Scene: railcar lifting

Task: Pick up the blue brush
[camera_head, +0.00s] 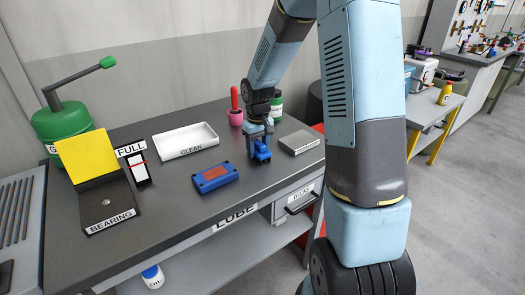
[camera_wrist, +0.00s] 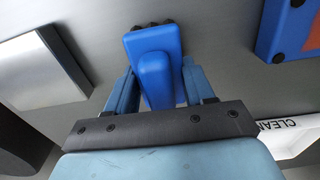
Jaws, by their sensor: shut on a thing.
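The blue brush (camera_head: 262,153) is at the lower end of my arm, over the dark bench top between a blue block and a grey flat box. My gripper (camera_head: 259,143) points down and is shut on it. In the wrist view the blue brush (camera_wrist: 156,72) sits between the two fingers of my gripper (camera_wrist: 158,82), with its rounded handle toward the palm and dark tufts showing at its far edge. I cannot tell whether the brush touches the bench or is slightly above it.
A blue block with a red label (camera_head: 214,177) lies left of the brush, a grey flat box (camera_head: 299,142) right of it. A white CLEAN tray (camera_head: 185,141) is further left. A pink cup (camera_head: 236,117) and a green-and-white can (camera_head: 276,105) stand behind. The bench front edge is close.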

